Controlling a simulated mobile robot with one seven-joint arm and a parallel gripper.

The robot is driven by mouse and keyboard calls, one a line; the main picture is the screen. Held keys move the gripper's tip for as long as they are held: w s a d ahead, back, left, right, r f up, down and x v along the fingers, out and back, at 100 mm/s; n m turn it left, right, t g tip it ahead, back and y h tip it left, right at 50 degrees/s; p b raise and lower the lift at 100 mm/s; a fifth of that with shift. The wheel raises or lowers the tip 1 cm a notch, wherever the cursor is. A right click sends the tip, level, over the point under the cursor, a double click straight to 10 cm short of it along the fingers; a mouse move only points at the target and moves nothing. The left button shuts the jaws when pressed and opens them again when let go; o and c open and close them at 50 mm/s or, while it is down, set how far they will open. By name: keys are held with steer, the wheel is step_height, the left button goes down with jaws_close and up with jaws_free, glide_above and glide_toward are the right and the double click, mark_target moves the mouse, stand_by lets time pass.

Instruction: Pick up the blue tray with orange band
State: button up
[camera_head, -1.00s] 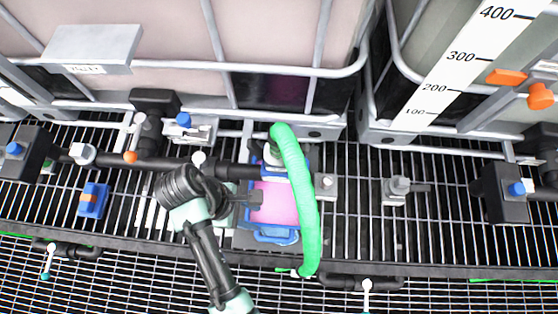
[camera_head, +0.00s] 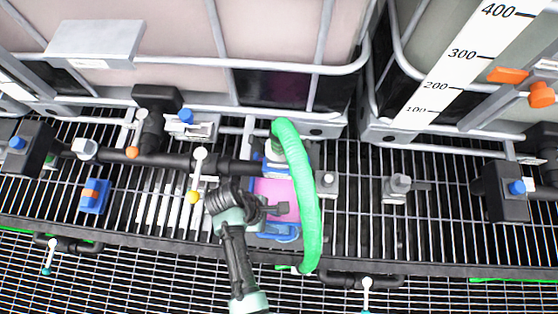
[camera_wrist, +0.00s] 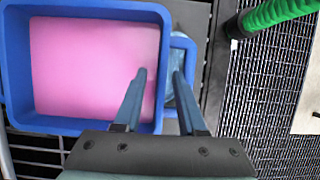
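A blue tray (camera_head: 279,230) filled with pink stands on the grating beneath the green hose; it fills the left of the wrist view (camera_wrist: 80,123). No orange band shows on its visible parts. It has a looped blue side handle (camera_wrist: 184,43). My gripper (camera_head: 287,208) is over this tray. In the wrist view its fingers (camera_wrist: 159,74) are apart, on either side of the tray's handle-side wall as seen from above; I cannot tell whether they touch it. A smaller blue item with an orange band (camera_head: 94,196) lies on the grating at the far left, away from my gripper.
A green hose (camera_head: 302,190) arches over the pink-filled tray's right side. A black pipe (camera_head: 165,162) with valves runs along the left. Large caged tanks (camera_head: 230,40) stand behind. A white scale (camera_head: 455,65) stands at the right. Open grating lies around the tray.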

jaws_close()
stand_by(1.4)
